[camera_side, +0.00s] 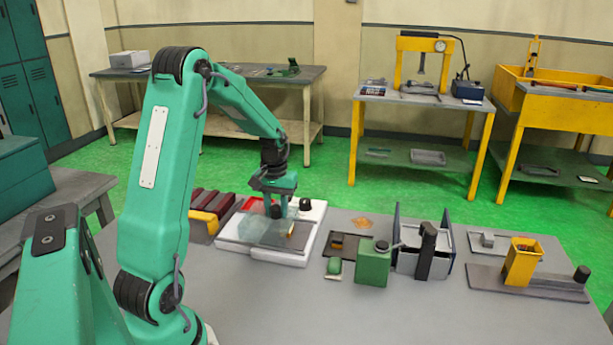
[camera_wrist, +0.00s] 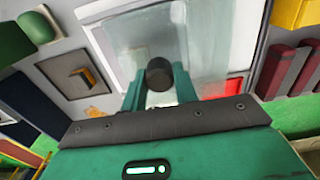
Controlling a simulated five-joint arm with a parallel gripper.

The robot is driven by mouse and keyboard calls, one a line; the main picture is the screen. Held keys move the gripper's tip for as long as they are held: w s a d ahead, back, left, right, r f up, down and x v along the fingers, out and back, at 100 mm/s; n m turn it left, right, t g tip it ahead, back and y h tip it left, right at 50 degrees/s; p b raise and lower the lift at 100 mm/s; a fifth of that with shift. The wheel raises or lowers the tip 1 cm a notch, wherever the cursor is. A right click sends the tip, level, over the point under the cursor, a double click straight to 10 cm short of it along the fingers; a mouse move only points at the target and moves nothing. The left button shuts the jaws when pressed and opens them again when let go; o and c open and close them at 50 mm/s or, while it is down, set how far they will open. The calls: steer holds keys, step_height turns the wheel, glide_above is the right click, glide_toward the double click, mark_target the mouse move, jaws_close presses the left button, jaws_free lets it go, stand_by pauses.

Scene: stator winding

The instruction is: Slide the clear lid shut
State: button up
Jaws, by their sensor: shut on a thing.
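A shallow white box (camera_side: 262,256) stands on the grey bench in the side view; its rim (camera_wrist: 97,10) shows in the wrist view. The clear lid (camera_side: 258,233) covers part of the box; in the wrist view the lid (camera_wrist: 205,45) is a see-through sheet. A dark round knob (camera_wrist: 159,72) sits between my fingers. My gripper (camera_side: 277,210) points down over the box and is shut on the knob; the wrist view also shows the gripper (camera_wrist: 158,84). A small brass-coloured piece (camera_side: 291,230) and a red area (camera_wrist: 226,88) show at the box.
Dark red blocks (camera_side: 212,201) and a yellow block (camera_side: 203,221) are left of the box. A green canister (camera_side: 373,263), a grey bin (camera_side: 409,262) and a yellow cup (camera_side: 522,261) stand to the right. The bench front (camera_side: 400,315) is clear.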

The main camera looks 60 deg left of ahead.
mark_target(292, 220)
steer(key=shift+w+d+f, duration=0.15)
steer(key=shift+w+d, duration=0.55)
steer(key=shift+d, duration=0.25)
steer(key=shift+w+d+f, duration=0.15)
steer(key=shift+w+d, duration=0.55)
steer(key=shift+d, duration=0.25)
steer(key=o, duration=0.7)
steer(key=shift+r, duration=0.1)
steer(key=shift+w+a+r, duration=0.1)
steer(key=shift+r, duration=1.45)
steer(key=shift+w+r, duration=0.1)
steer(key=shift+r, duration=1.45)
